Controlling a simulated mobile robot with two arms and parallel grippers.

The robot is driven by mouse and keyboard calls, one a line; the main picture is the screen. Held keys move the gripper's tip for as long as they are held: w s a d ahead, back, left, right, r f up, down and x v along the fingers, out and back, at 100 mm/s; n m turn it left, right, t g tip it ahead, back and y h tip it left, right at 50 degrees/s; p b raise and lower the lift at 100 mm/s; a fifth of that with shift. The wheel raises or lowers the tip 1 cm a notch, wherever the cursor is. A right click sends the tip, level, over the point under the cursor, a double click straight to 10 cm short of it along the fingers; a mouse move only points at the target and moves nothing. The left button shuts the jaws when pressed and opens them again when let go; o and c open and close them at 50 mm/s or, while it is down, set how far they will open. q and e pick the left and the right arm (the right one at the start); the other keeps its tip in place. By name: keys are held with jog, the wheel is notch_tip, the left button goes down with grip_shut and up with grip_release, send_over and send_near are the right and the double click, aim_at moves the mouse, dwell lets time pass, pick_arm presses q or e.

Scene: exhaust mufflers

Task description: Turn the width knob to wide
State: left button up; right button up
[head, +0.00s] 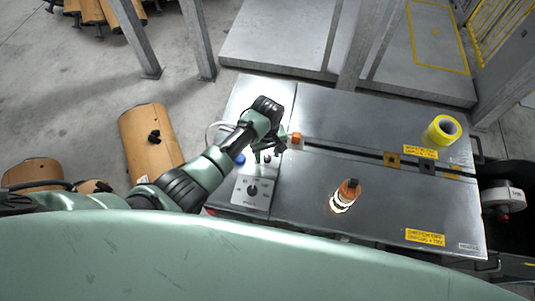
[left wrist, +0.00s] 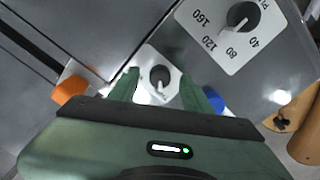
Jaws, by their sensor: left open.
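A small dark round knob (left wrist: 160,76) on a white plate (left wrist: 148,62) shows in the left wrist view, between the fingers of my left gripper (left wrist: 160,84). The plate's markings are too small to read, so I cannot tell the knob's setting. My left gripper (head: 268,154) is open over the left part of the metal bench and largely hides this knob in the head view. Whether the fingers touch it I cannot tell. A larger dial panel (head: 249,204) sits nearer me; in the left wrist view its black knob (left wrist: 243,17) has 40, 80, 120 and 160 around it. My right gripper is not in view.
A blue button (head: 239,160) and an orange block (head: 297,137) flank my left gripper on the bench (head: 310,185). An orange-capped bottle (head: 346,195) and a yellow tape roll (head: 442,130) stand to the right. A brown muffler (head: 150,140) lies left of the bench.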

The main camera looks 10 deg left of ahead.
pick_arm(q)
jog(key=shift+f, duration=0.2)
grip_shut()
